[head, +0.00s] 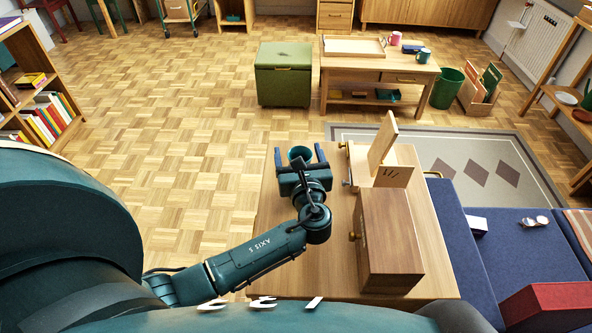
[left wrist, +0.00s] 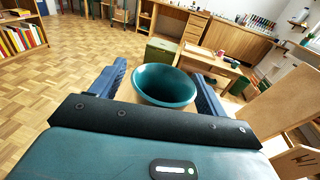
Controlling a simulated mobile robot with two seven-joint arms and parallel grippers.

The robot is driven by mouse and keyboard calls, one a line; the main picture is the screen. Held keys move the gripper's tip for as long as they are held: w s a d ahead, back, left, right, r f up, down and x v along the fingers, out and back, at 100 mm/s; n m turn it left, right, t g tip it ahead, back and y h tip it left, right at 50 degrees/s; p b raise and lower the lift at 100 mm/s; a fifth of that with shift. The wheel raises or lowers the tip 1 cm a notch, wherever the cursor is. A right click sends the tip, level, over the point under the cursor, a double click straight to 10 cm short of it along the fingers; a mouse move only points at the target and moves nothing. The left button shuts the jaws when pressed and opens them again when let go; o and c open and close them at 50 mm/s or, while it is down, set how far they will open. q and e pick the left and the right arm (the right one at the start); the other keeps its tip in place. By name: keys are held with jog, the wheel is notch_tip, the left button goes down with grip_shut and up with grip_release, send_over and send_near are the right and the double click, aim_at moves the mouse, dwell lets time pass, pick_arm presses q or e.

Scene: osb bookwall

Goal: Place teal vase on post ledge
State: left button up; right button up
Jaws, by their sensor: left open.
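The teal vase (head: 300,153) stands upright near the far left edge of the wooden table (head: 335,215). In the left wrist view the vase (left wrist: 165,86) shows its wide round mouth, and its lower part is hidden. My left gripper (head: 299,158) is open, with one blue finger on each side of the vase. In the left wrist view a narrow gap shows between the vase and the fingers. No post ledge can be told for certain; a pale wooden fixture with an upright board (head: 382,142) stands to the right of the vase. My right gripper is out of view.
A brown wooden box (head: 389,240) with a brass knob stands on the table's right side. A blue couch (head: 462,245) adjoins the table on the right. Beyond the table are a green chest (head: 284,82) and a low table (head: 378,62) with a tray and mugs. Open floor lies left.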

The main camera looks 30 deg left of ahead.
pick_arm(q)
jog(key=shift+c, duration=0.6)
jog(key=shift+r, duration=0.1)
grip_shut()
